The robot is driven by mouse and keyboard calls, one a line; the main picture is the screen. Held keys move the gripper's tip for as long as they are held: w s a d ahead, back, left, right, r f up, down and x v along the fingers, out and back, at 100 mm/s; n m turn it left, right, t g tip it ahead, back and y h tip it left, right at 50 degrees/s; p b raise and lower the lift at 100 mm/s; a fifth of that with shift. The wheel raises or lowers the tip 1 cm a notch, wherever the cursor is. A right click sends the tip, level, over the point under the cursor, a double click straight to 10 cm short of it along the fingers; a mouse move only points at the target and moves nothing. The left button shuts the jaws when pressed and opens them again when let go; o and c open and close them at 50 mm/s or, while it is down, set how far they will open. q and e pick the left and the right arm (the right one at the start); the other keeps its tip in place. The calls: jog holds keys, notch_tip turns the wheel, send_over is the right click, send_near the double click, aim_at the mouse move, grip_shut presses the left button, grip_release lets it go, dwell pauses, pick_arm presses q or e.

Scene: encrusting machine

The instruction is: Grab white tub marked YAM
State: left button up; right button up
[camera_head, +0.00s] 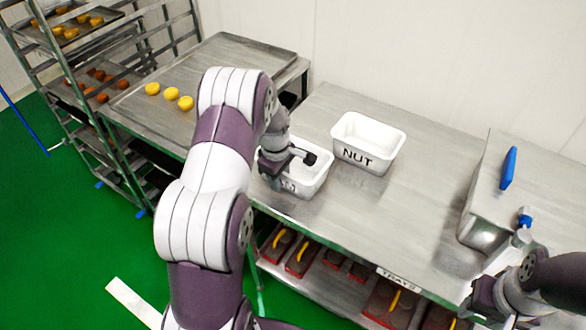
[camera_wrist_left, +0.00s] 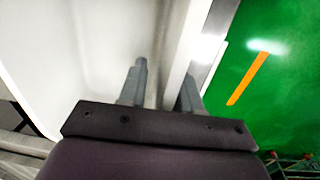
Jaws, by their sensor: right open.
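The white tub (camera_head: 313,181) stands on the metal table, with its label mostly hidden behind my left arm; only a last letter like M shows. My left gripper (camera_head: 292,160) is at this tub's rim. In the left wrist view, the fingers of my left gripper (camera_wrist_left: 163,85) are apart, one on each side of the white tub wall (camera_wrist_left: 92,50); I cannot tell whether they press on it.
A white tub marked NUT (camera_head: 368,145) stands just right of the other tub. A metal box (camera_head: 535,195) with a blue object (camera_head: 509,168) is at the right. A tray table (camera_head: 215,65) with yellow pieces and a rack (camera_head: 75,90) are at the left. The table middle is clear.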

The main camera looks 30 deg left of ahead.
pick_arm(q)
jog(key=shift+f, duration=0.55)
grip_shut()
jog(key=shift+r, duration=0.1)
